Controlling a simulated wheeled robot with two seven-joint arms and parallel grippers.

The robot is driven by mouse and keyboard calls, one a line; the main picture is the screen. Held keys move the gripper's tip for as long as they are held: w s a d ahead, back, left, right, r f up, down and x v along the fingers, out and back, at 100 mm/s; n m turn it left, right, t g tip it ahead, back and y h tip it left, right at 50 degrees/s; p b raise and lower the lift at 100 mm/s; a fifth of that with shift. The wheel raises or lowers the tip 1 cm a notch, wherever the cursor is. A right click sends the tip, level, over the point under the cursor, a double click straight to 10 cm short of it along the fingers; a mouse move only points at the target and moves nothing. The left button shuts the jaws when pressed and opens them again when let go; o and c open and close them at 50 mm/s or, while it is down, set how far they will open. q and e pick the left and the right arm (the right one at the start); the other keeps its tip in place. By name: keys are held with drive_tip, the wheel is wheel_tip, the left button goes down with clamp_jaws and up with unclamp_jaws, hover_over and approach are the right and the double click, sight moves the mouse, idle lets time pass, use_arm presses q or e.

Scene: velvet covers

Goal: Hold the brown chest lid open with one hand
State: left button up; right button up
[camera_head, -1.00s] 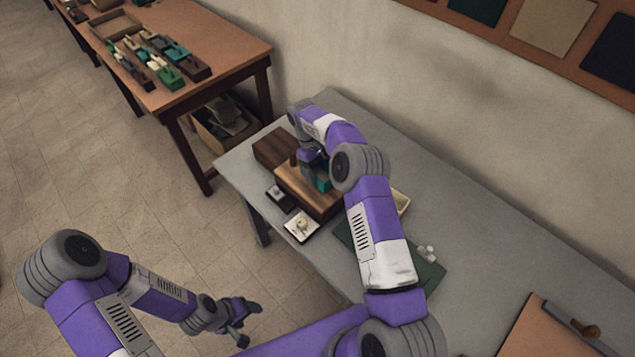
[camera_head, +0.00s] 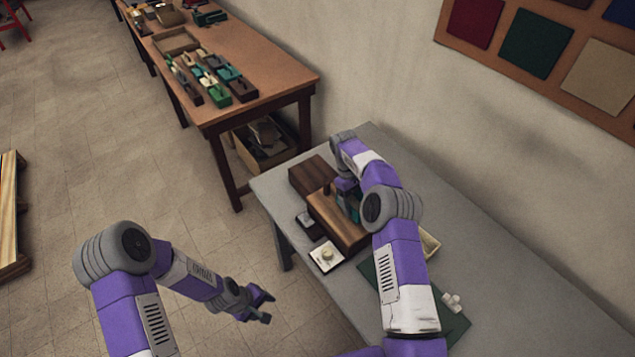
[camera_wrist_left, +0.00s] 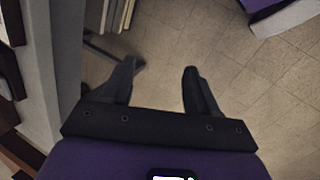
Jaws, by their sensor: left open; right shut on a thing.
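The brown chest (camera_head: 336,226) stands on the grey table, with a wood-grained top and a small upright brown piece at its far edge. A darker brown block (camera_head: 311,174) lies just beyond it. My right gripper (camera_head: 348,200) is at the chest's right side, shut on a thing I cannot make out. A teal patch shows beside its fingers; I cannot tell what it belongs to. How far the lid stands open is unclear. My left gripper (camera_head: 266,307) is open and empty over the floor, away from the chest; it also shows in the left wrist view (camera_wrist_left: 160,68).
A brown workbench (camera_head: 275,75) stands behind. The table's right part is clear.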

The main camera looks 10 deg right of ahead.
use_arm(q)
drive_tip(key=w+d+r+n+t, duration=0.15)
drive_tip(key=w+d+n, duration=0.35)
drive_tip(key=w, duration=0.6)
drive_tip(key=n+h, duration=0.3)
drive_tip(key=n, duration=0.8)
approach(327, 186)
wheel_tip(327, 186, down, 2)
drive_tip(key=shift+t, duration=0.35)
drive_tip(key=x, duration=1)
drive_tip(key=shift+w+d+r, duration=0.15)
drive_tip(key=shift+w+r, duration=0.1)
clamp_jaws()
